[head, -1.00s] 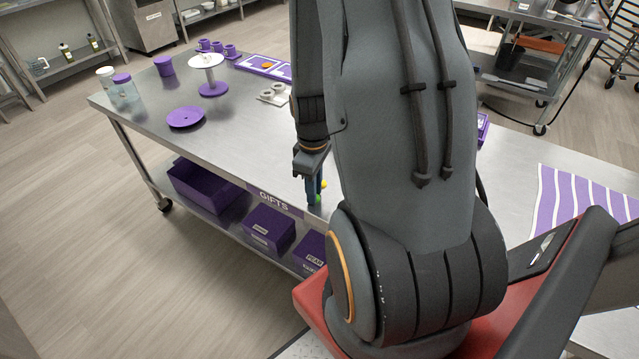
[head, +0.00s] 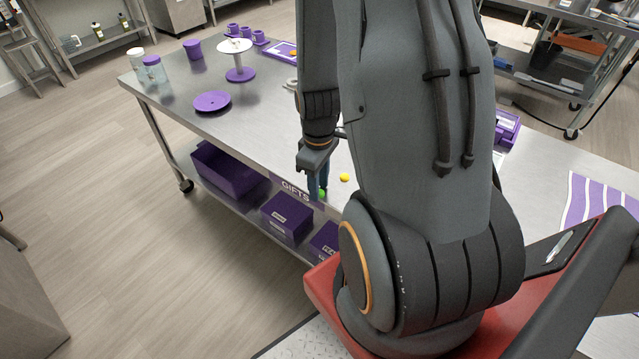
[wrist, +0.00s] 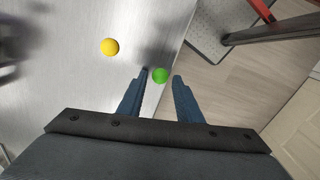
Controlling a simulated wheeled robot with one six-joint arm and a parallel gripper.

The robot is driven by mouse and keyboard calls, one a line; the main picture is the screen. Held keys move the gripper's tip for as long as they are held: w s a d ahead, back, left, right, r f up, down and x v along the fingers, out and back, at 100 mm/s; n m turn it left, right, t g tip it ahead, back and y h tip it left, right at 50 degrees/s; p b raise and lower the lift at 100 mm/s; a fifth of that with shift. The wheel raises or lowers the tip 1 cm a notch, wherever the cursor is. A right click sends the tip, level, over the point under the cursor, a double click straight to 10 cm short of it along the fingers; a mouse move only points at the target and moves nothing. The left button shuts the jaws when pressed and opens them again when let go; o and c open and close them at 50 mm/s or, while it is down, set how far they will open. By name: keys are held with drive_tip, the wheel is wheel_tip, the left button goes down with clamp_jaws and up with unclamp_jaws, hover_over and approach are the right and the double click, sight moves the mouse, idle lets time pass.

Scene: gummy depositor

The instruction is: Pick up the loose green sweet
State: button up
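The loose green sweet (wrist: 160,75) is a small ball near the edge of the steel table (wrist: 60,80). In the wrist view it shows between the tips of my gripper (wrist: 160,80), whose two blue fingers are spread apart, with gaps beside the sweet. In the head view the green sweet (head: 322,193) shows right by the fingertips of my gripper (head: 321,196), which point down at the table's front edge. I cannot tell exactly how high the tips are above the table.
A yellow sweet (head: 345,178) lies close by on the table, and it also shows in the wrist view (wrist: 110,46). A purple plate (head: 212,101) and a cake stand (head: 240,74) stand farther left. Purple bins (head: 225,170) sit on the shelf below.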

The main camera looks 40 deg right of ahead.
drive_tip(key=shift+o, duration=0.6)
wheel_tip(320, 180, up, 7)
drive_tip(key=shift+r+b, duration=0.2)
drive_tip(key=shift+b, duration=0.25)
drive_tip(key=shift+r, duration=0.2)
